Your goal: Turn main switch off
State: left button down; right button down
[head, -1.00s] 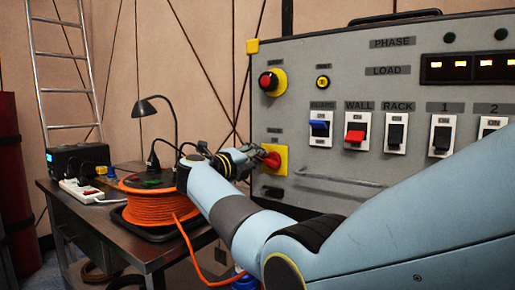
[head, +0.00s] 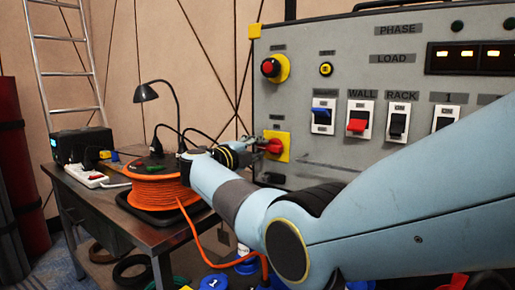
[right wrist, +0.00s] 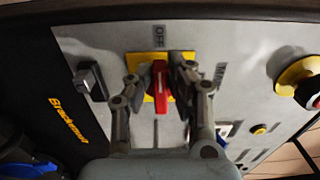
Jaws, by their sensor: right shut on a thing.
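The main switch is a red rotary handle (head: 272,146) on a yellow plate (head: 284,154), low on the left of the grey panel. In the right wrist view the red handle (right wrist: 160,88) lies between the fingers of my right gripper (right wrist: 160,82), which is shut on it. The handle lies in line with the OFF label (right wrist: 158,37). My left gripper is not in view.
A red push button (head: 270,67) sits above the switch on the panel. An orange cable reel (head: 158,188) stands on the table at left, beside a black lamp (head: 145,92).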

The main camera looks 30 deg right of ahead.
jog(key=shift+f, duration=0.1)
jog(key=c, duration=1.3)
grip_release()
jog(key=shift+w+a, duration=0.1)
jog(key=shift+o, duration=0.2)
jog(key=v, duration=0.7)
jog(key=shift+a, duration=0.2)
